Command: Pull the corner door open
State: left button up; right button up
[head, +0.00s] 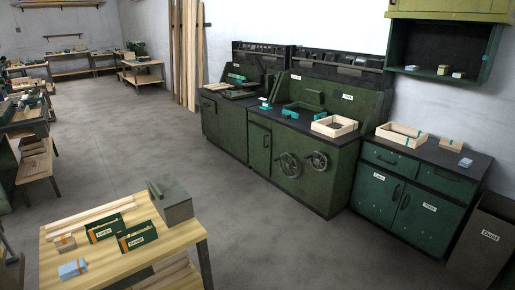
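Several closed doors show on the green cabinets along the back wall, and I cannot tell for certain which one is the corner door. A narrow green door (259,149) with a dark handle is on the middle cabinet (335,187), left of two handwheels. It looks shut. The right cabinet (375,208) has two labelled doors, a left door (377,190) and a right door (424,219), with dark handles near their meeting edges; both look shut. The left cabinet (225,128) has a handle high on its front. Neither of my grippers is in view.
A wooden table (185,240) with green boxes and a grey metal box stands in the foreground. Handwheels (289,165) stick out from the middle cabinet. A dark bin (485,240) stands at the right. Grey floor (270,235) is clear before the cabinets.

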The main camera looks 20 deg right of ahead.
aim_at(260, 136)
jog(key=i+l+z, duration=0.45)
jog(key=i+z, duration=0.2)
jog(key=i, duration=0.15)
jog(key=i+l+z, duration=0.2)
jog(key=i+z, duration=0.15)
jog(key=i, duration=0.3)
jog(key=i+z, duration=0.35)
jog(key=i, duration=0.3)
jog(key=i+u, duration=0.35)
jog(key=i, duration=0.2)
jog(key=i+l+u, duration=0.1)
jog(key=i+u, duration=0.25)
jog(key=i, duration=0.2)
jog(key=i+j, duration=0.25)
jog(key=i, duration=0.15)
jog(key=i+j+u, duration=0.1)
jog(key=i, duration=0.35)
jog(key=j, duration=0.1)
